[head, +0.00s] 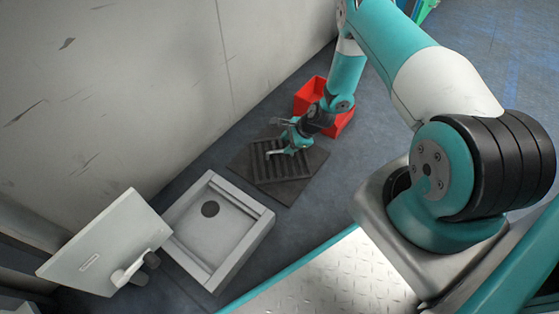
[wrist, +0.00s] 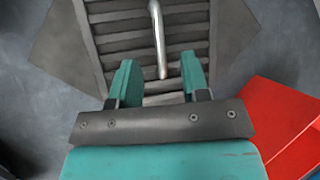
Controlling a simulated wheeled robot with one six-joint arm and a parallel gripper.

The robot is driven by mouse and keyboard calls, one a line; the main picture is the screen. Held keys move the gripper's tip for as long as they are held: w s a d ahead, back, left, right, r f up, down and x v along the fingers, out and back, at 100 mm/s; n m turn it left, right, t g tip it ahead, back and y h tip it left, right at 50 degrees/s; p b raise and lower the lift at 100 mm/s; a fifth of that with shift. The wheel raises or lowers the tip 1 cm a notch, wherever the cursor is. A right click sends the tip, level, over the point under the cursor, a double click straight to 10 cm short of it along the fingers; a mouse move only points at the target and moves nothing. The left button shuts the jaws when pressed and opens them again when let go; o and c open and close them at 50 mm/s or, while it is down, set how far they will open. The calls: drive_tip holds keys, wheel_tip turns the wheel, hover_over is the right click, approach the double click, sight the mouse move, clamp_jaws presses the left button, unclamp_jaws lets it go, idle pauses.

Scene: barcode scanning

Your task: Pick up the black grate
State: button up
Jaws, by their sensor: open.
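The black grate (head: 265,171) is a dark slatted plate lying flat on a dark square base near the wall. A pale metal bar handle stands out from it. In the wrist view the grate (wrist: 112,32) fills the top middle, with the handle (wrist: 158,40) running down its centre. My gripper (wrist: 157,78) is open over the grate's near part. The handle's lower end lies between the two teal fingers in the picture, with a gap on each side. I cannot tell the height gap. In the head view my gripper (head: 283,150) is over the grate's right part.
A red crate (head: 311,92) stands just behind my gripper and shows at lower right in the wrist view (wrist: 290,112). Dark floor lies between.

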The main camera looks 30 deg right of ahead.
sight(280, 155)
drive_tip(key=b+x, duration=0.3)
drive_tip(key=x, duration=0.2)
drive_tip(key=shift+s+d+f+b, duration=0.1)
drive_tip(key=shift+d+b, duration=0.05)
drive_tip(key=shift+b, duration=0.25)
clamp_jaws()
